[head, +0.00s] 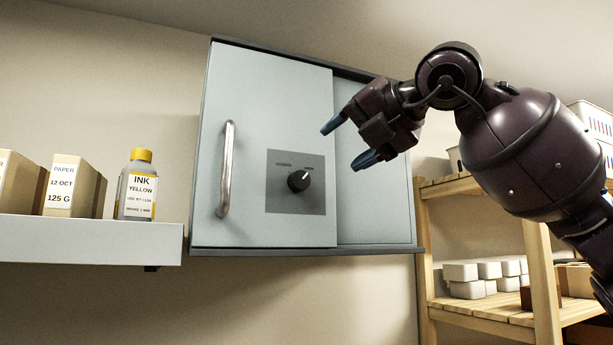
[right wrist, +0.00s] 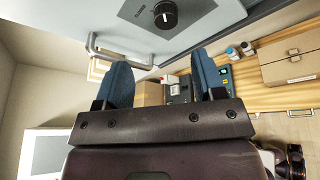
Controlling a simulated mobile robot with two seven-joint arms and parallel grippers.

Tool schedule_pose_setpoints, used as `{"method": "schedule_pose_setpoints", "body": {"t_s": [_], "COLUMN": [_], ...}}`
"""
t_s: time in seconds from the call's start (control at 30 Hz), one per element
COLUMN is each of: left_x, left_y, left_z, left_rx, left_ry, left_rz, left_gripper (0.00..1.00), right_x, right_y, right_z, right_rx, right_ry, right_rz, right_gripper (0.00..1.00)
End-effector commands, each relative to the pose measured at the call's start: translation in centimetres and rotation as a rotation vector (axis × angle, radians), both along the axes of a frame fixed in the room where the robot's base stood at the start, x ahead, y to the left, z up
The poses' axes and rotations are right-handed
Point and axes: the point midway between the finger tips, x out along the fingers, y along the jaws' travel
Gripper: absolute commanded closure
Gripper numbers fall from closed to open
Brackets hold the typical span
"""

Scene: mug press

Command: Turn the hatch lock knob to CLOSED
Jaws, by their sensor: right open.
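The hatch lock knob (head: 299,180) is a round black dial with a pale pointer mark, on a grey plate (head: 285,200) on the light blue hatch door (head: 270,110). Two small labels sit above it, too small to read in the head view. The knob also shows at the top of the right wrist view (right wrist: 165,14). My right gripper (head: 343,143) is open and empty, to the right of the knob and above it, with its blue fingertips apart from knob and plate. It also shows in the right wrist view (right wrist: 165,80). My left gripper is out of view.
A metal bar handle (head: 226,168) stands out at the door's left. A white shelf (head: 90,240) at left holds paper boxes (head: 60,190) and a yellow-capped ink bottle (head: 137,188). A wooden rack (head: 480,310) with white containers stands at right. The space before the knob is clear.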

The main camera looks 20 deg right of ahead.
Motion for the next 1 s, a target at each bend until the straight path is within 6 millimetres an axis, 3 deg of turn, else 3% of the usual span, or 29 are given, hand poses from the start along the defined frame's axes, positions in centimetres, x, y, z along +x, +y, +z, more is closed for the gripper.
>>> {"method": "schedule_pose_setpoints", "body": {"t_s": [0.27,0.7,1.0], "left_x": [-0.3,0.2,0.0], "left_y": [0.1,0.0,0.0], "left_z": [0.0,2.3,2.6], "left_rx": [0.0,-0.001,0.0], "left_ry": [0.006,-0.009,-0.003], "left_rz": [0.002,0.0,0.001], "left_gripper": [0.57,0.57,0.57], "right_x": [0.6,6.8,9.4], "right_y": [0.0,2.4,3.4], "right_z": [-0.6,-2.3,-3.1], "right_rx": [0.07,0.069,0.07], "right_ry": [0.059,0.06,0.058], "right_rz": [-0.041,-0.039,-0.038], "right_gripper": [0.37,0.37,0.37]}}
